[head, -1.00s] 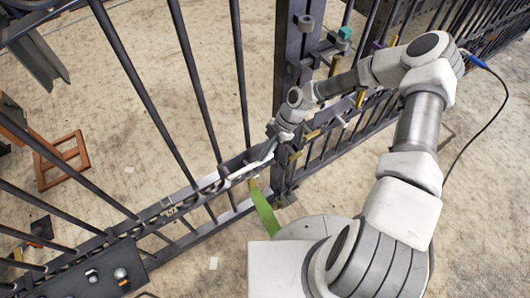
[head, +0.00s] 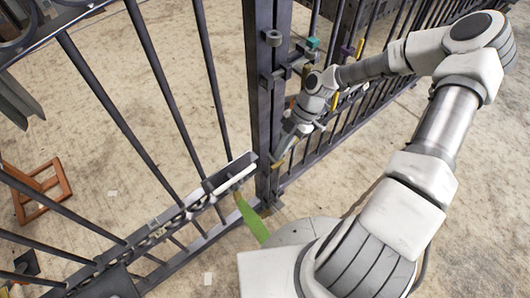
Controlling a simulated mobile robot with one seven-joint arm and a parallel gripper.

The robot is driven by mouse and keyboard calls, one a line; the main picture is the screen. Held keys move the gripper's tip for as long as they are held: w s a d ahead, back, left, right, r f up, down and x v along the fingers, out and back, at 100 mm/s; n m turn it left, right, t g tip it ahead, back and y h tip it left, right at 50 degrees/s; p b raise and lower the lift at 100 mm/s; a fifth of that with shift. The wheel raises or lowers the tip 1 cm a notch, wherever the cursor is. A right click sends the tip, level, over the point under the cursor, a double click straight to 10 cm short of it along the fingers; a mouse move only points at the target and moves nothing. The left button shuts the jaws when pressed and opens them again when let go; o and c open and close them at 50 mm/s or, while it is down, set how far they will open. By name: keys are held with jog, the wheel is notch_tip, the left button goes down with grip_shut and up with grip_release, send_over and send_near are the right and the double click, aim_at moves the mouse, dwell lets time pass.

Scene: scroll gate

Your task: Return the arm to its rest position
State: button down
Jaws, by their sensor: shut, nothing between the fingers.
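My arm (head: 445,130) reaches up from the lower right and bends over toward the gate post. My gripper (head: 279,158) is at the right side of the dark gate post (head: 258,110), small in the picture. Its fingers are shut with nothing visible between them. I cannot tell whether they touch the post. The barred gate (head: 150,150) stands to the left of the post. A white bar (head: 236,178) lies along its lower rail, apart from my gripper.
A green strip (head: 251,218) hangs below the rail near my base. Coloured tabs, one teal (head: 313,43), sit on the fence right of the post. A brown wooden frame (head: 42,192) lies on the floor behind the gate. Open floor (head: 480,210) is at the right.

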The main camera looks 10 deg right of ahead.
jog(key=shift+s+d+r, duration=0.15)
jog(key=shift+d+r, duration=0.25)
jog(key=shift+d, duration=0.2)
